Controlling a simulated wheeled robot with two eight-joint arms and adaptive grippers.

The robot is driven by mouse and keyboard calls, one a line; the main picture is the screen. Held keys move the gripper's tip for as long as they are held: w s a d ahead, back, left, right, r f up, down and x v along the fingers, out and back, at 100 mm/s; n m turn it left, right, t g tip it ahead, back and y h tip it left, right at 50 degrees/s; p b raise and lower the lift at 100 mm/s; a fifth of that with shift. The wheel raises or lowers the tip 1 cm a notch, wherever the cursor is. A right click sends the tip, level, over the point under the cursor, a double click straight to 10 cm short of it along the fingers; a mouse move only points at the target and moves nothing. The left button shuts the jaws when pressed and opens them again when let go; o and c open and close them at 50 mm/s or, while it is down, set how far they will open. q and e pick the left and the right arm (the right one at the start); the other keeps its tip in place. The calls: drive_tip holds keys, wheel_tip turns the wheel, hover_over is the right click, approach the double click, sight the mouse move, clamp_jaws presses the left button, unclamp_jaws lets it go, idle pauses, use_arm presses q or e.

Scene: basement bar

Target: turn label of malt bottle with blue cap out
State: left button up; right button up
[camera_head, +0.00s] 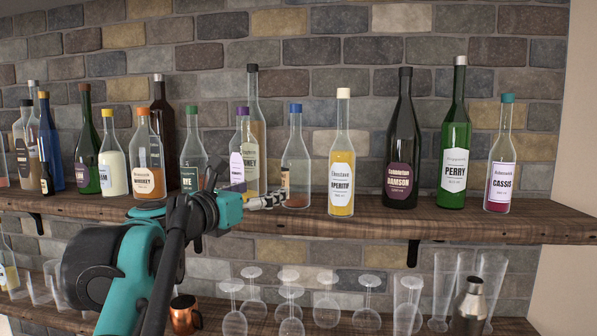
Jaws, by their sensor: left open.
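The bottle with the blue cap (297,158) stands upright on the upper shelf, a clear bottle with some brown showing low inside. A dark patch, perhaps its label seen edge-on or from behind, shows at its left side; I can read no text on it. My left gripper (277,201) is open, its fingers pointing right at the low left side of this bottle. I cannot tell whether the fingers touch the glass. My right gripper is not in view.
The wooden upper shelf (400,222) holds a row of bottles. The aperitif bottle (342,165) stands just right of the blue-capped one, the purple-capped bottle (242,150) to its left. Upturned glasses (327,300), a copper mug (184,314) and a shaker (468,308) stand below.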

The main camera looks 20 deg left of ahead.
sight(289, 180)
use_arm(q)
drive_tip(key=w, duration=0.6)
drive_tip(key=w+d, duration=0.1)
drive_tip(key=w, duration=0.2)
drive_tip(key=shift+d, duration=0.1)
drive_tip(key=w, duration=0.2)
drive_tip(key=w+p, duration=0.1)
drive_tip(key=w, duration=0.2)
drive_tip(key=shift+d+p, duration=0.2)
drive_tip(key=shift+p, duration=0.1)
drive_tip(key=shift+w+f+p, duration=0.1)
drive_tip(key=shift+w+p, duration=0.2)
drive_tip(key=shift+w, duration=0.45)
